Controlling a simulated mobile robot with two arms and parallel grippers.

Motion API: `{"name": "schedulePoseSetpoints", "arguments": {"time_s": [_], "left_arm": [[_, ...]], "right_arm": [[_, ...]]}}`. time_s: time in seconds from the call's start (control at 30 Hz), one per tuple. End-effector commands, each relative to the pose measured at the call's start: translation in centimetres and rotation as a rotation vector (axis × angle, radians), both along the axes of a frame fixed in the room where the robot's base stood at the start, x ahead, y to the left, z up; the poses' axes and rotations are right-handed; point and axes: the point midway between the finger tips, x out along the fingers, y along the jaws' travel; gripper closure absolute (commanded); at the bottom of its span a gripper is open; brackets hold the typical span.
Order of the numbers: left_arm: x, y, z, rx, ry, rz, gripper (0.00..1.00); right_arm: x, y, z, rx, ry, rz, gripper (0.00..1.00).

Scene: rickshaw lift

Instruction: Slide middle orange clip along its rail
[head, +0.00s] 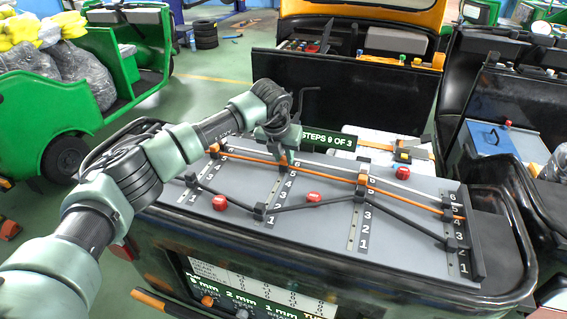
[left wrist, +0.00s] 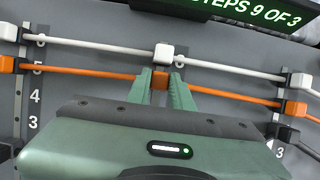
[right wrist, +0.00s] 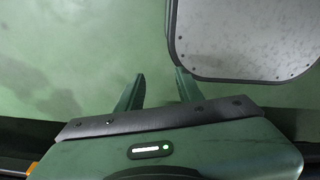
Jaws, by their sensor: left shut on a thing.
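The grey board (head: 320,235) carries numbered rails with white, orange and black lines running across them through clips. In the left wrist view, the middle orange clip (left wrist: 160,83) sits on the orange line (left wrist: 90,71) between the two fingers. My left gripper (left wrist: 161,80) is shut on it. In the head view my left gripper (head: 283,158) reaches down onto the second rail from the left, partly hiding the clip. The white clip (left wrist: 164,53) is just beyond the fingertips. My right gripper (right wrist: 158,88) is open and empty, pointing over green floor; it does not show in the head view.
A dark raised rim (head: 420,297) surrounds the board. In the right wrist view, a grey panel (right wrist: 245,40) is at the upper right.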

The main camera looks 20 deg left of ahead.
Motion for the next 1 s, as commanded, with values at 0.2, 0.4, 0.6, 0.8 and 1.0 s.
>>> {"name": "schedulePoseSetpoints", "arguments": {"time_s": [0.2,0.4,0.6,0.8,1.0], "left_arm": [[-0.2,0.0,-0.5,0.003,0.011,0.0,1.0],[-0.2,0.0,-0.4,0.002,0.01,0.001,0.56],[-0.2,0.0,-0.4,0.003,0.009,0.0,0.56],[-0.4,0.0,0.1,0.002,0.007,-0.001,0.56],[-1.5,0.1,2.9,0.001,0.005,-0.001,0.56]], "right_arm": [[-1.5,-0.1,-0.2,-0.001,0.02,0.0,0.64],[-4.3,-0.2,-0.3,-0.005,0.059,0.0,0.64],[-3.2,-0.1,-0.3,-0.003,0.045,0.0,0.64],[-1.6,0.0,-0.5,0.0,0.02,-0.001,0.64],[-1.8,0.2,-1.7,0.002,0.023,-0.002,0.64]]}}
